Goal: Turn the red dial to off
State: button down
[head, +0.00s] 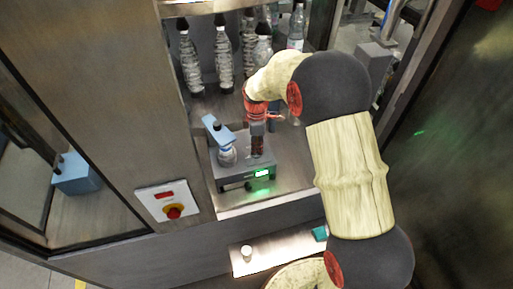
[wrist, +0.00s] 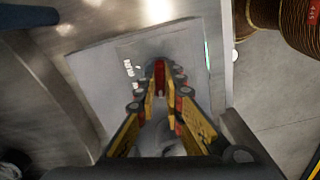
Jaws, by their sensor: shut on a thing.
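My gripper (wrist: 160,88) points at the flat grey top of a small bench device (head: 228,177) with a lit green display. The device's top fills the middle of the wrist view (wrist: 100,75). The fingers are closed on a narrow red dial (wrist: 160,68) that stands between the fingertips. In the head view my gripper (head: 257,146) comes down onto the device from above, and the dial is hidden behind the fingers. I cannot tell the dial's exact setting; small white markings (wrist: 129,68) lie beside it.
A blue-topped piece (head: 218,130) stands on the device just left of my gripper. Several bottles (head: 223,60) stand behind. A white panel with a red and yellow knob (head: 174,211) is on the cabinet front at lower left. A small white item (head: 246,252) lies on the front ledge.

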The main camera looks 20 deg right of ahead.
jog(key=shift+n, duration=1.1)
jog(key=c, duration=1.9)
grip_release()
notch_tip(320, 180, up, 12)
